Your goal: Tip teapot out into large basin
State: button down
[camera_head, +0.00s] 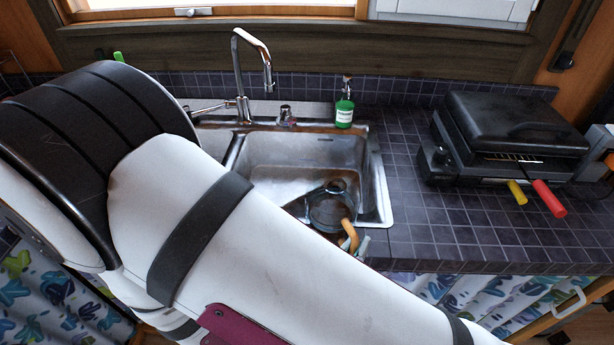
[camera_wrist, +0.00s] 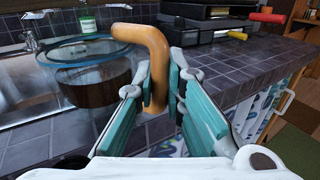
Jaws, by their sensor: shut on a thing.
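The teapot (camera_head: 330,208) is a clear glass pot with dark brown liquid inside and a tan curved handle. In the head view it shows over the near right part of the large basin (camera_head: 272,178), a steel sink bowl. In the wrist view the teapot (camera_wrist: 95,80) looks about upright, with its liquid in the lower part. My gripper (camera_wrist: 162,88) is shut on the handle, one teal finger on each side. In the head view my arm covers the basin's near left part and most of my gripper. I cannot tell the exact height of the teapot above the basin.
A chrome faucet (camera_head: 242,75) stands behind the sink, with a green soap bottle (camera_head: 344,112) at the back rim. A black grill (camera_head: 512,135) with red and yellow handles sits on the right. The tiled counter (camera_head: 415,210) between sink and grill is clear.

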aim_at(349, 230)
jog(key=shift+r, duration=0.1)
jog(key=p, duration=0.1)
jog(key=r+n+p, duration=0.1)
jog(key=w+r+g+p, duration=0.1)
jog(key=shift+a+r+n, duration=0.15)
jog(key=shift+a+n, duration=0.15)
jog(key=shift+w+a+r+n+y+p, duration=0.1)
jog(key=shift+w+r+n+y+p, duration=0.1)
jog(key=shift+r+p, duration=0.25)
jog(key=shift+w+a+r+n+y+p, duration=0.1)
jog(key=shift+w+r+p, duration=0.05)
jog(key=shift+r+p, duration=0.3)
jog(key=shift+w+a+r+n+g+p, duration=0.15)
jog(key=shift+w+r+n+g+p, duration=0.3)
jog(key=shift+r+g+p, duration=0.2)
jog(key=shift+w+a+r+n, duration=0.1)
jog(key=shift+w+a+n, duration=0.15)
jog(key=shift+w, duration=0.25)
jog(key=shift+w+a+r+n+g+p, duration=0.25)
jog(key=shift+w+r+n+g+p, duration=0.15)
jog(key=shift+w, duration=0.2)
jog(key=shift+w+a+r+n+g+p, duration=0.35)
jog(key=shift+w+p, duration=0.1)
jog(key=shift+w, duration=0.15)
jog(key=shift+w+a+r+n+g+p, duration=0.2)
jog(key=shift+w+r+n+g+p, duration=0.2)
jog(key=shift+w, duration=0.2)
jog(key=shift+w+a+r, duration=0.15)
jog(key=shift+w, duration=0.25)
